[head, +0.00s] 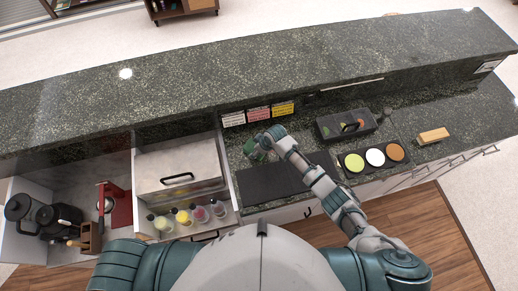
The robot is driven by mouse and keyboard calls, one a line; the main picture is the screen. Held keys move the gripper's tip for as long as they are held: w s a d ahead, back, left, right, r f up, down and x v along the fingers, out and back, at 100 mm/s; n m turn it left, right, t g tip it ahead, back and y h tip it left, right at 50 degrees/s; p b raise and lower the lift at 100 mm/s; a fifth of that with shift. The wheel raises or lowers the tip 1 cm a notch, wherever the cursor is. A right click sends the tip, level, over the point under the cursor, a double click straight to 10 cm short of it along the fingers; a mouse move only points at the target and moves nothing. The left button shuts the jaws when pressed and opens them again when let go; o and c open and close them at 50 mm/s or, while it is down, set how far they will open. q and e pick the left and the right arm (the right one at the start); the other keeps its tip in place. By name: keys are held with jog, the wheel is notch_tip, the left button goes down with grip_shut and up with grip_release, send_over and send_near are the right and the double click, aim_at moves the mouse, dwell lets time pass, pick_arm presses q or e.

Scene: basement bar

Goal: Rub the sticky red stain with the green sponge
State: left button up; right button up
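My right arm reaches in from the lower right over the dark lower counter. Its gripper (256,147) is at the counter's left part, just behind a black mat (270,182). A small green patch (248,147) shows at the fingertips. It may be the green sponge, but it is too small and too covered by the hand to tell. Whether the fingers are shut on it is not clear. I cannot make out a red stain; the hand and forearm cover part of the counter there. My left gripper is not in view; only my left shoulder shows.
A tan block (433,136) lies farther right. Bottles (183,217) stand in a bay at left. A raised granite ledge (200,87) runs behind.

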jog(key=shift+w+d+r, duration=0.1)
jog(key=shift+w+d, duration=0.15)
jog(key=shift+d, duration=0.45)
jog(key=shift+w+d+f, duration=0.1)
jog(key=shift+w+d, duration=0.15)
jog(key=shift+d, duration=0.45)
jog(key=shift+w+d+r, duration=0.1)
jog(key=shift+w+d, duration=0.15)
jog(key=shift+d, duration=0.45)
jog(key=shift+w+d+f, duration=0.1)
jog(key=shift+w+d, duration=0.25)
jog(key=shift+d, duration=0.9)
jog(key=shift+w+d+f, duration=0.1)
jog(key=shift+w+d, duration=0.25)
jog(key=shift+d, duration=0.95)
jog(key=shift+w+d+f, duration=0.1)
jog(key=shift+w+d, duration=0.25)
jog(key=shift+d, duration=0.9)
jog(key=shift+w+r, duration=0.1)
jog(key=shift+r, duration=3)
jog(key=shift+r, duration=1.5)
